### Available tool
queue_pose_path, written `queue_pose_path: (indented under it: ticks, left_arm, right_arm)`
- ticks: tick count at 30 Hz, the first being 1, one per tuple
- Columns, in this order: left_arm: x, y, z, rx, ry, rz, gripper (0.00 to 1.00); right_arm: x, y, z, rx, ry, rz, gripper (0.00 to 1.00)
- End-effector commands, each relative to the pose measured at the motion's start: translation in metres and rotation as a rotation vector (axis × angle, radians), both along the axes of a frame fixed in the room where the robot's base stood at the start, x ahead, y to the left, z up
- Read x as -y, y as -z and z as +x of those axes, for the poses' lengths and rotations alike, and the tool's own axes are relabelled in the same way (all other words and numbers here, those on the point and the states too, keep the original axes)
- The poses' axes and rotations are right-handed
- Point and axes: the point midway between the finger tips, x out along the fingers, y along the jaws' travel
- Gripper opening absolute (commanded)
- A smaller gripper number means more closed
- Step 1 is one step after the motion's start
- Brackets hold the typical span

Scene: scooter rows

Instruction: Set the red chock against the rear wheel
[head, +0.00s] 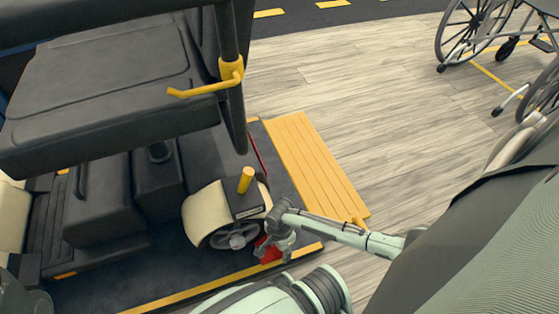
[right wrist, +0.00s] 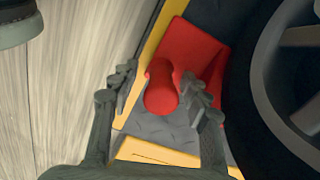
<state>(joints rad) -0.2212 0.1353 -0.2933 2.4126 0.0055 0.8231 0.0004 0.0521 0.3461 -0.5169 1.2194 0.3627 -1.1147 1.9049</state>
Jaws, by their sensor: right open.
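The red chock (head: 268,253) sits on the scooter's dark platform beside the small wheel (head: 235,238) under the cream fender. In the right wrist view the red chock (right wrist: 197,48) has a rounded red handle (right wrist: 161,88) pointing toward the camera. The black tyre (right wrist: 250,110) is just right of it; I cannot tell whether they touch. My right gripper (head: 276,238) is at the chock and hides part of it. In the wrist view its open fingers (right wrist: 160,90) stand on either side of the handle.
A yellow ribbed ramp (head: 310,155) lies beside the platform, and a yellow strip (head: 215,285) edges it. The scooter's dark seat (head: 95,85) with a yellow lever overhangs at upper left. A wheelchair (head: 470,35) stands at top right. The wooden floor between is clear.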

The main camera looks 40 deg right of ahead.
Motion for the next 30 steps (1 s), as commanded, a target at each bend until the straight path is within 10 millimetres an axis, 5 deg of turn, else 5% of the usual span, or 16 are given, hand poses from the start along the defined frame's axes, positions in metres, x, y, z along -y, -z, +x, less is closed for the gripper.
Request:
queue_pose_path:
  ticks: [18,30]
  left_arm:
    - [0.0,0.0,0.0,0.0,0.0,0.0,0.35]
    - [0.0,0.0,0.0,0.0,0.0,0.0,0.35]
  right_arm:
    - [0.0,-0.108,0.001,0.004,0.0,0.001,0.47]
    - [0.0,-0.119,0.0,0.002,0.0,0.0,0.47]
